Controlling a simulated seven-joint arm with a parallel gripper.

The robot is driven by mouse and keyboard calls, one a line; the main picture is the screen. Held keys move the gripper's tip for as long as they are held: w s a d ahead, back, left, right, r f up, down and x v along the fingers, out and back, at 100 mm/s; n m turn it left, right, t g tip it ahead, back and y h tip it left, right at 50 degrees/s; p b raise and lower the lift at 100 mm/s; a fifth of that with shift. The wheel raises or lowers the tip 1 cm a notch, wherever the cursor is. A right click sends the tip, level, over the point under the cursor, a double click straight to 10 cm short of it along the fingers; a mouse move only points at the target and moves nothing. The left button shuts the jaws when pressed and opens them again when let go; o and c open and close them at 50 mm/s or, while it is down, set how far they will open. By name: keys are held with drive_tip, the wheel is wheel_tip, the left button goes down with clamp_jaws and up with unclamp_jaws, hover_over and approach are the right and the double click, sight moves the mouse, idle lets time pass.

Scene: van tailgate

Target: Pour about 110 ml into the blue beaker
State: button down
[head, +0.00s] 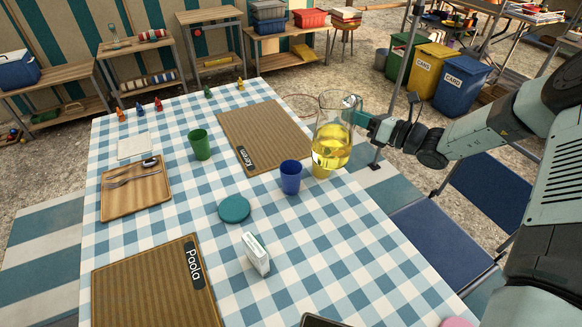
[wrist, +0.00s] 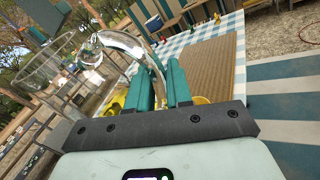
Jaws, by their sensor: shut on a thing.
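The blue beaker (head: 291,177) stands upright on the checked tablecloth, just right of the table's middle; I cannot see inside it. A clear glass jug (head: 331,146) with yellow liquid in its lower part is to the right of and behind the beaker, apart from it and roughly upright. My gripper (head: 360,117) is shut on the jug's handle from the right. In the wrist view my teal fingers (wrist: 164,85) close around the curved glass handle (wrist: 135,47), and the jug's rim (wrist: 40,68) shows at the left. I cannot identify the beaker in the wrist view.
A yellow cup (head: 321,172) is partly hidden behind the jug. A green cup (head: 200,144), a teal disc (head: 234,208) and a white box (head: 256,254) stand on the tablecloth. A ribbed mat (head: 262,122) lies behind the beaker; a wooden tray (head: 136,203) with cutlery lies left.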

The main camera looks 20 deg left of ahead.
drive_tip(key=w+a+r, duration=0.2)
drive_tip(key=w, duration=0.9)
drive_tip(key=shift+m+t, duration=0.3)
drive_tip(key=shift+m, duration=0.1)
drive_tip(key=f, duration=0.5)
drive_tip(key=shift+a, duration=0.2)
drive_tip(key=shift+r, duration=0.15)
drive_tip(key=s+a+r+n+t+h, duration=0.1)
drive_tip(key=s+r+n, duration=0.4)
drive_tip(key=n, duration=0.6)
drive_tip(key=shift+s+a+r+h+p, duration=0.15)
drive_tip(key=shift+a+h+p, duration=0.25)
drive_tip(key=shift+a+h, duration=0.55)
drive_tip(key=shift+s+a+n+y, duration=0.2)
drive_tip(key=shift+a+n+y, duration=0.1)
drive_tip(key=shift+a, duration=0.1)
drive_tip(key=shift+s+a+n+p, duration=0.3)
drive_tip(key=shift+s+n+p, duration=0.25)
drive_tip(key=shift+n+p, duration=0.2)
